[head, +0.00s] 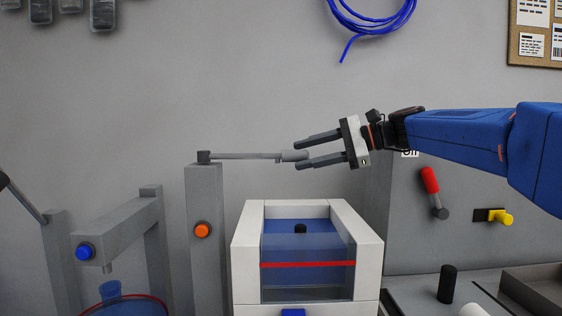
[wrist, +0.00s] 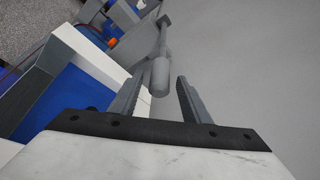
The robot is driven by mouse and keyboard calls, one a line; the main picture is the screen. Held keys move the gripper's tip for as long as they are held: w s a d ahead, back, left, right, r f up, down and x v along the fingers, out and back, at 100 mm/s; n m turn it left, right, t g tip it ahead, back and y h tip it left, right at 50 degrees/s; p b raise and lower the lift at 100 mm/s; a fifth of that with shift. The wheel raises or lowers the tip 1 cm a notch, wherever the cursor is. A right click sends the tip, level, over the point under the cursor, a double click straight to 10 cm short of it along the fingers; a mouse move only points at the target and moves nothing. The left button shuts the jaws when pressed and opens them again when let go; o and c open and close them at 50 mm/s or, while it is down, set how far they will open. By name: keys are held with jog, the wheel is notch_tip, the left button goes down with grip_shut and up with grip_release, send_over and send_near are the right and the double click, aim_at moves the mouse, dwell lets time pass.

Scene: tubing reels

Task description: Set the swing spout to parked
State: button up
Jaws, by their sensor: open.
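The swing spout (head: 250,155) is a thin grey bar on a pivot atop a grey post (head: 203,178). It points right, and its thicker rounded end lies at my gripper. My gripper (head: 297,154) is open, with one finger above and one below the spout's end in the head view. In the wrist view the spout's end (wrist: 160,80) shows between the two spread fingertips (wrist: 160,74), with a gap on each side. I cannot tell whether a finger touches it. No parked mark is legible.
Below is a white box (head: 247,240) with a clear front and red stripe. The post carries an orange button (head: 202,230). At left is a grey stand with a blue button (head: 86,251). At right are a red lever (head: 429,181) and a yellow knob (head: 500,218).

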aim_at(254, 156)
jog(key=x, duration=0.7)
grip_shut()
